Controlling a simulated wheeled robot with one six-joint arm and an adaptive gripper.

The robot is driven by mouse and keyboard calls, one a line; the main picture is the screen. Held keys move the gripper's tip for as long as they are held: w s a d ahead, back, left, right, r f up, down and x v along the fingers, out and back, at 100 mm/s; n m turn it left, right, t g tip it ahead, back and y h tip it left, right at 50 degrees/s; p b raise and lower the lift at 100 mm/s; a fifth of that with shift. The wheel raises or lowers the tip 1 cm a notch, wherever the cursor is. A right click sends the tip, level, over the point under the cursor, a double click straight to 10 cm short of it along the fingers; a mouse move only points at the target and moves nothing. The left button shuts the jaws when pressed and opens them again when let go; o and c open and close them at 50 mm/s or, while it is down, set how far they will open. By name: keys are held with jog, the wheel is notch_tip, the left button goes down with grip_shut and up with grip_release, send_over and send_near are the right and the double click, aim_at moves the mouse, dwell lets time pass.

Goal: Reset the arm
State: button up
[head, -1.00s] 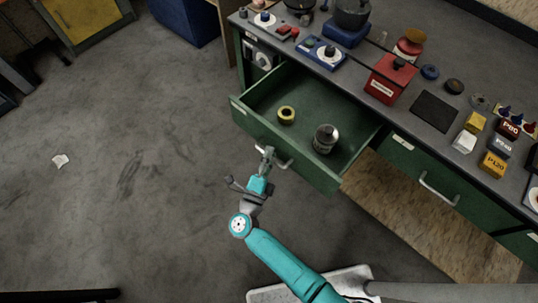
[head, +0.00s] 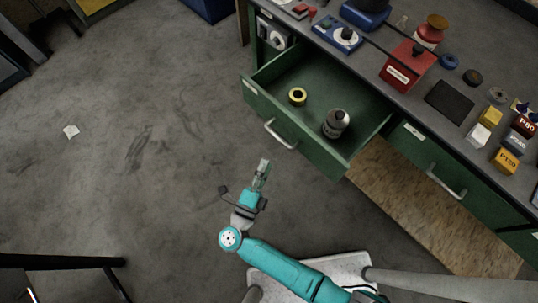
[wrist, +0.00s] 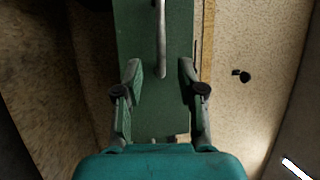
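My gripper (head: 263,164) is at the end of my teal arm, low in front of the open green drawer (head: 355,165). Its tips are short of the drawer's metal handle (head: 280,136), with a gap between them in the head view. In the wrist view my gripper (wrist: 160,70) has its two fingers spread apart with nothing held. The handle (wrist: 161,40) shows beyond and between the fingers, against the green drawer front (wrist: 130,30).
The grey bench top carries a red box (head: 407,66), a dark square pad (head: 450,101), and several small boxes and jars. A second drawer (head: 455,175) at the right is closed. The floor to the left is clear except a white scrap (head: 71,131). A dark frame stands at lower left.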

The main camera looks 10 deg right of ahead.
jog(key=shift+s+a+f, duration=0.1)
jog(key=shift+s+a, duration=0.25)
jog(key=shift+s, duration=0.2)
jog(key=s+d+r+n+t+y, duration=0.3)
jog(key=s+d+r+n, duration=0.15)
jog(key=d, duration=0.25)
jog(key=s+d+r+n+t+y, duration=0.2)
jog(key=s+d+r+n+y, duration=0.2)
jog(key=d+n, duration=0.2)
jog(key=s+d+r+n+g+y, duration=0.1)
jog(key=s+r+n+g, duration=0.2)
jog(key=s+n, duration=0.3)
jog(key=s+d+r+n+g+y, duration=0.2)
jog(key=s+r+n+g, duration=0.2)
jog(key=s+n, duration=0.3)
jog(key=v, duration=0.4)
jog(key=shift+s+d, duration=0.25)
jog(key=shift+d, duration=0.1)
